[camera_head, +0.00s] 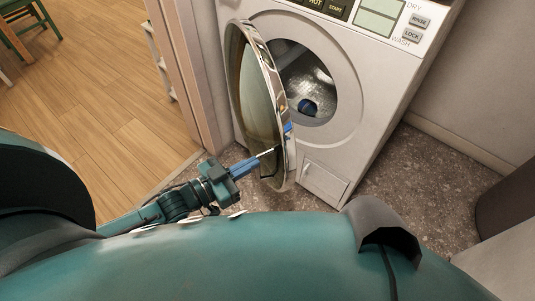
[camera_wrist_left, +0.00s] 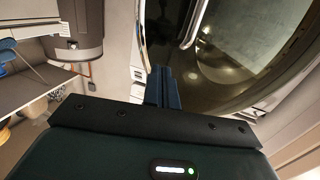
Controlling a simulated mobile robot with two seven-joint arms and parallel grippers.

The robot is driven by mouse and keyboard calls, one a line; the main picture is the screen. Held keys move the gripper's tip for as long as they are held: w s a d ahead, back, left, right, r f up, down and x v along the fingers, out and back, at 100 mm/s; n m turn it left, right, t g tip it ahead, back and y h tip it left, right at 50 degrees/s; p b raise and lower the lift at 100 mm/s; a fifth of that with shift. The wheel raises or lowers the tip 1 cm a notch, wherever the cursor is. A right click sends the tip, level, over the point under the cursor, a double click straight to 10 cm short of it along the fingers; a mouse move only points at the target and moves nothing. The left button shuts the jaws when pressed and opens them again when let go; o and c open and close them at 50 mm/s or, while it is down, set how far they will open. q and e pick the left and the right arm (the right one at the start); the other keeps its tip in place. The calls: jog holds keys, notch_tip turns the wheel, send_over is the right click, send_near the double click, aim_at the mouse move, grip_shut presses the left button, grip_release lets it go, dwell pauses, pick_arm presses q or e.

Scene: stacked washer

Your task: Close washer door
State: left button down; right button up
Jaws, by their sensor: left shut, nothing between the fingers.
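The white washer (camera_head: 375,135) stands at the upper middle of the head view. Its round glass door (camera_head: 262,95) with a shiny rim is swung wide open to the left, so the drum opening (camera_head: 310,85) shows. My left gripper (camera_head: 262,160) is shut and empty, with its blue fingers at the lower part of the door; I cannot tell if they touch it. In the left wrist view the shut fingers (camera_wrist_left: 162,88) point at the door glass (camera_wrist_left: 245,45). My right gripper is not in view.
A small blue item (camera_head: 308,107) lies inside the drum. A door frame (camera_head: 190,70) stands close on the left, with wooden floor (camera_head: 95,75) beyond. Speckled floor (camera_head: 430,175) is clear to the right. A dark round object (camera_head: 510,205) is at the right edge.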

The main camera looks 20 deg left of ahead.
aim_at(278, 149)
pick_arm(q)
jog(key=x, duration=0.5)
jog(key=shift+w+d, duration=0.2)
jog(key=shift+w, duration=0.1)
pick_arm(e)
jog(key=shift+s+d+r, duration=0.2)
